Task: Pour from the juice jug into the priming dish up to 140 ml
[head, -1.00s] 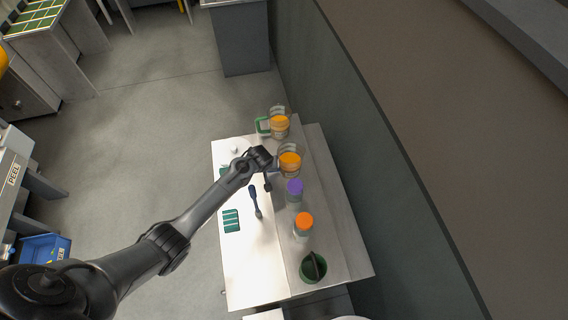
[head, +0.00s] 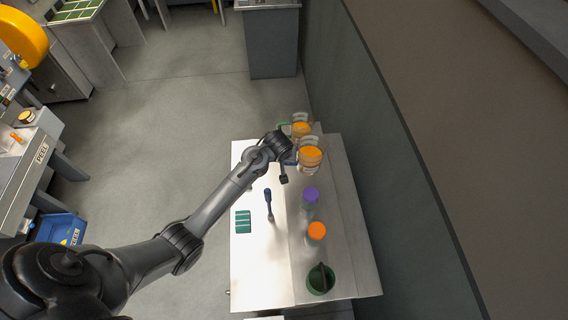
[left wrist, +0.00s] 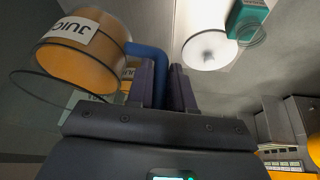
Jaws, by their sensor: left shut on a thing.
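The juice jug (head: 310,158) is a clear round vessel with orange juice and a blue handle. My left gripper (head: 291,164) is shut on that handle, beside the jug, in the head view. In the left wrist view the jug (left wrist: 85,52), with a JUICE label, is at the left, and the blue handle runs into the fingers (left wrist: 168,85). A white round dish (left wrist: 209,49), apparently the priming dish, lies beyond the fingers there. It does not show clearly in the head view, where my arm covers that area. No pouring stream shows. My right gripper is out of view.
Another orange-filled vessel (head: 301,129) stands behind the jug. A purple-capped bottle (head: 311,195), an orange-capped bottle (head: 316,232) and a green container (head: 320,279) line the table's right side. A blue-handled tool (head: 268,204) and green tray (head: 243,222) lie left.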

